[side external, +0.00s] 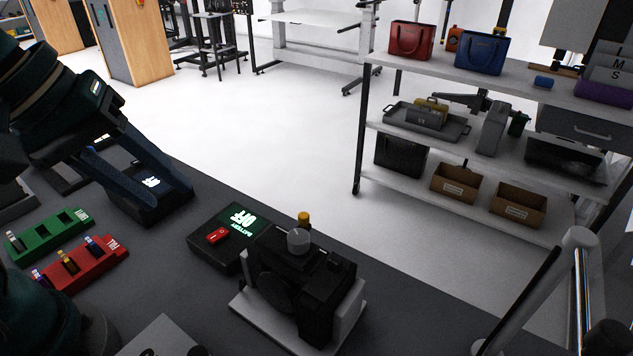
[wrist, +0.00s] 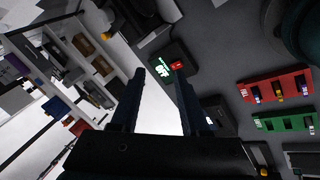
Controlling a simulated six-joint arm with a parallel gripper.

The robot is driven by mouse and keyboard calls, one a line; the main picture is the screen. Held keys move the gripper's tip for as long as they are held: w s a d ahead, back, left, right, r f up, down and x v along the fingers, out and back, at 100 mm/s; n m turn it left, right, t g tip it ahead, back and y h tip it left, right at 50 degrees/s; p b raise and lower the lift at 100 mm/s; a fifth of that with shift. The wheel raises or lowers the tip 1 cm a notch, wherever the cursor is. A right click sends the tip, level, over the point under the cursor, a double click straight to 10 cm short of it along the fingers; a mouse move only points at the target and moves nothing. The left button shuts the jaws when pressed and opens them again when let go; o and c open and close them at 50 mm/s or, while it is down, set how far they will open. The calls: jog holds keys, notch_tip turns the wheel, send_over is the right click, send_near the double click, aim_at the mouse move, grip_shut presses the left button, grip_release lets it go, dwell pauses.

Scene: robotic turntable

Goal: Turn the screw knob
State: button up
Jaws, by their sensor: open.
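A black machine (side external: 300,280) stands on a light base at the front middle in the side view. A pale round knob (side external: 298,240) sits on its top, with a small yellow cap (side external: 304,219) just behind it; I cannot tell which is the screw knob. In the wrist view the dark machine (wrist: 150,14) is at the top edge, its knob not clear. My gripper (side external: 168,194) is open at the left, well apart from the machine. Its two fingers (wrist: 162,75) show nothing held between them.
A black battery box (side external: 205,252) with a red switch (side external: 218,236) and lit "OFF" lies left of the machine. Another dark lit box (side external: 150,182) is by my fingers. Green (side external: 50,238) and red (side external: 85,265) racks lie at left. Shelves (side external: 470,160) stand at right.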

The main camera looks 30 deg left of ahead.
jog(key=s+a+f+m+y, duration=0.1)
jog(key=s+a+f+m, duration=0.1)
jog(key=m, duration=0.2)
jog(key=m+g+h, duration=0.1)
jog(key=m+h, duration=0.2)
jog(key=m, duration=1.1)
send_near(304, 216)
jog(key=w, duration=0.1)
jog(key=shift+m+g, duration=0.3)
jog(key=shift+g, duration=0.2)
jog(key=x, duration=0.7)
jog(key=shift+f, duration=0.45)
jog(key=m, duration=0.1)
jog(key=d+m, duration=0.1)
jog(key=m, duration=0.1)
jog(key=shift+w+r+g, duration=0.1)
jog(key=shift+w+g, duration=0.2)
jog(key=shift+g, duration=0.1)
jog(key=s+a+r+n+t, duration=0.2)
jog(key=s+a+r, duration=0.3)
jog(key=r, duration=0.4)
jog(key=s+a+f+n+t+y, duration=0.1)
jog(key=s+a+f+n+y, duration=0.2)
jog(key=s+a+n, duration=0.5)
jog(key=shift+s+a+f+n+y, duration=0.35)
jog(key=shift+s+f+n, duration=0.45)
jog(key=shift+n, duration=1.3)
